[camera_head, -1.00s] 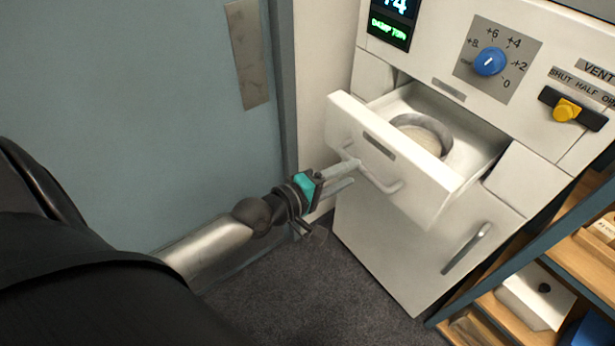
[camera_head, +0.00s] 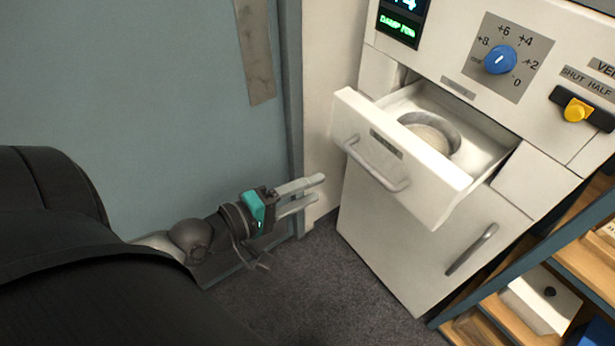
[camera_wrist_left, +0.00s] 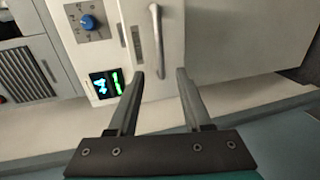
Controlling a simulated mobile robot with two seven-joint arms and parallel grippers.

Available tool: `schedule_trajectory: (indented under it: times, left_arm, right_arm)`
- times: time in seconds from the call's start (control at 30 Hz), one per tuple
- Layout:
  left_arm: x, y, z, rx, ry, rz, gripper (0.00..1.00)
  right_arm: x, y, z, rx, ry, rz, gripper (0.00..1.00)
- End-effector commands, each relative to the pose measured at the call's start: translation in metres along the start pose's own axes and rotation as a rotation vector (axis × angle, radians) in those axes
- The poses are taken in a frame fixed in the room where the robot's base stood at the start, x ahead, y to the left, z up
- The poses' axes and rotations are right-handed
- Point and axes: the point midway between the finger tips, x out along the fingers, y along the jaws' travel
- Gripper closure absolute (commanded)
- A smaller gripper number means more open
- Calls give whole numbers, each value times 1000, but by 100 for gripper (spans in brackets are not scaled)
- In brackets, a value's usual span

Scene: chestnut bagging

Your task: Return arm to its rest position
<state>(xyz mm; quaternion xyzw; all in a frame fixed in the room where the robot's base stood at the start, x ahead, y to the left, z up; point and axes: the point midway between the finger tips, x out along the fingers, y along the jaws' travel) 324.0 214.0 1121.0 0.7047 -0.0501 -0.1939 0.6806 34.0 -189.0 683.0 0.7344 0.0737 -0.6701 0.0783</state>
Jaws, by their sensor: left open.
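My left gripper (camera_head: 318,189) is open and empty, to the left of the open drawer (camera_head: 400,150) and apart from its handle (camera_head: 375,166). In the left wrist view the two fingers of the left gripper (camera_wrist_left: 160,80) are spread, with nothing between them, and the drawer handle (camera_wrist_left: 158,40) shows beyond them. The drawer is pulled out of a white cabinet and holds a round grey ring-shaped dish (camera_head: 432,132) with pale contents. My right gripper is in neither view.
The cabinet has a blue dial (camera_head: 500,60), a yellow slider knob (camera_head: 577,110) and a lit green display (camera_head: 398,30). A lower door handle (camera_head: 472,249) is below. A shelf with a white box (camera_head: 541,300) stands at right. A blue-grey door (camera_head: 130,90) is at left. Dark carpet (camera_head: 300,280) is clear.

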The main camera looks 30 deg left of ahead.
Motion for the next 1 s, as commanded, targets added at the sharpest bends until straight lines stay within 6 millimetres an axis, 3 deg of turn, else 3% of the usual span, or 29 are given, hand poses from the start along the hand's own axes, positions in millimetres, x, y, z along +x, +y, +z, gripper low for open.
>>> schedule_trajectory:
  times: [0.5,0.63,0.77,1.0]
  left_arm:
    - [0,0,0,0,0,0,50]
    - [2,-21,-7,35,20,-26,50]
    - [5,-86,-26,160,71,-124,50]
    - [-4,-258,-48,483,94,-430,50]
  right_arm:
    - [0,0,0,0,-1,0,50]
    - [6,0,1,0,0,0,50]
    - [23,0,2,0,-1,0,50]
    - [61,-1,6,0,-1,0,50]
